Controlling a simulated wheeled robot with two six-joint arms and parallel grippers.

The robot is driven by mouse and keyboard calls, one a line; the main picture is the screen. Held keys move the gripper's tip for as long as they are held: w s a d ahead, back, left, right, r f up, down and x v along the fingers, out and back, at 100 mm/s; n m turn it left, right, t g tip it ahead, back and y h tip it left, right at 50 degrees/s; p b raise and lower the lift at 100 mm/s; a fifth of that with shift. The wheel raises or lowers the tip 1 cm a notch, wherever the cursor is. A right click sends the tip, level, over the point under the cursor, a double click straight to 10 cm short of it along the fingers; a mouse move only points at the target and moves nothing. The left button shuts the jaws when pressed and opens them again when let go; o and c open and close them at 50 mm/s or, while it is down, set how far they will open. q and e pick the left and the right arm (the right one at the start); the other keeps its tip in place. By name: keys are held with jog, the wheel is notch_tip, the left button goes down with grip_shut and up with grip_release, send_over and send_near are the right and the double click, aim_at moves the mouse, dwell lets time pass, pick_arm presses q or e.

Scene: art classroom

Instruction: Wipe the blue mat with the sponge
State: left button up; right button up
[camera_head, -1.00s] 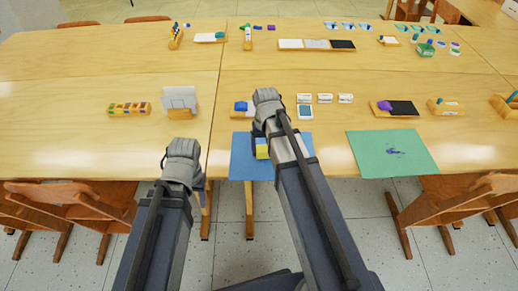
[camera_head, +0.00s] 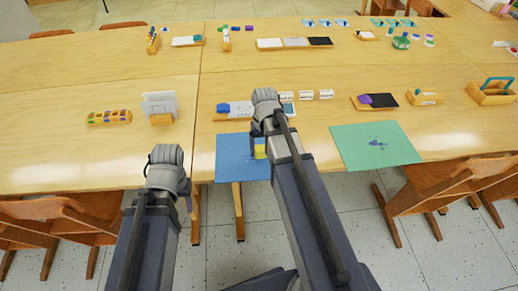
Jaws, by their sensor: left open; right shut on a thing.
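The blue mat (camera_head: 234,158) lies at the front edge of the near table, its right part hidden behind my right arm. The sponge (camera_head: 261,152), yellow in what shows, is over the mat beside my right forearm. My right gripper (camera_head: 258,133) is shut on the sponge, its fingers mostly hidden by the arm. I cannot tell whether the sponge touches the mat. My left gripper (camera_head: 187,196) is open and empty, in front of the table edge and left of the mat.
A green mat (camera_head: 350,150) with a dark stain lies to the right. Behind the blue mat are a wooden tray (camera_head: 222,118) and small white boxes (camera_head: 306,95). A card holder (camera_head: 161,119) stands left. Wooden chairs (camera_head: 60,220) flank the front edge.

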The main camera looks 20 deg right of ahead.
aim_at(242, 154)
jog(key=shift+d+r, duration=0.1)
jog(key=shift+d, duration=0.05)
jog(key=shift+w+a, duration=0.3)
jog(key=shift+a, duration=0.7)
jog(key=shift+w+a, duration=0.25)
jog(key=shift+a, duration=0.7)
jog(key=shift+w+a, duration=0.3)
jog(key=shift+a, duration=0.65)
jog(key=shift+w+a, duration=0.3)
jog(key=shift+a, duration=0.6)
jog(key=shift+w+d+f, duration=0.2)
jog(key=shift+w, duration=0.2)
jog(key=shift+w+d, duration=0.1)
